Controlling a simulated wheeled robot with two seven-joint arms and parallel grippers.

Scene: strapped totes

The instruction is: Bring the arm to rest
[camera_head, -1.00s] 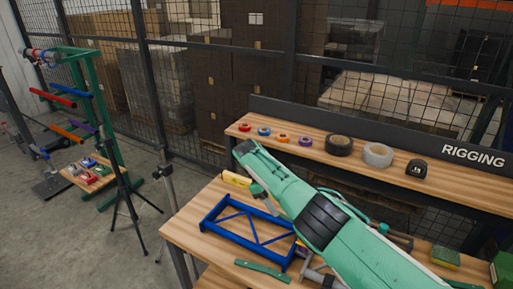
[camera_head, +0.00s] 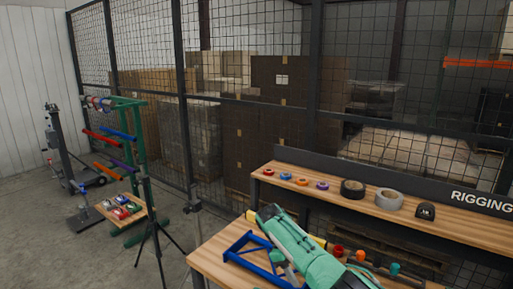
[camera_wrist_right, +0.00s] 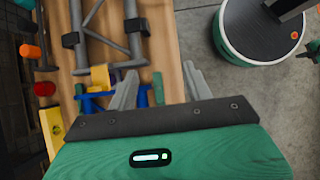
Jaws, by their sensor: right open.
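My right arm (camera_head: 305,252), green with a dark band, reaches in from the bottom right over the wooden workbench (camera_head: 208,262) in the head view. The fingers stand above or beside the bench edge; the height is hard to tell. In the head view the gripper is mostly hidden by the arm. A blue frame (camera_head: 236,247) lies on the bench, partly behind the arm. My left gripper is in neither view.
A raised shelf (camera_head: 268,182) holds coloured tape rolls, a black roll (camera_head: 352,188), a grey roll (camera_head: 389,199) and a tape measure (camera_head: 425,211). A grey frame (camera_wrist_right: 112,45) lies on the bench. A green rack (camera_head: 139,150) stands left; a mesh fence runs behind.

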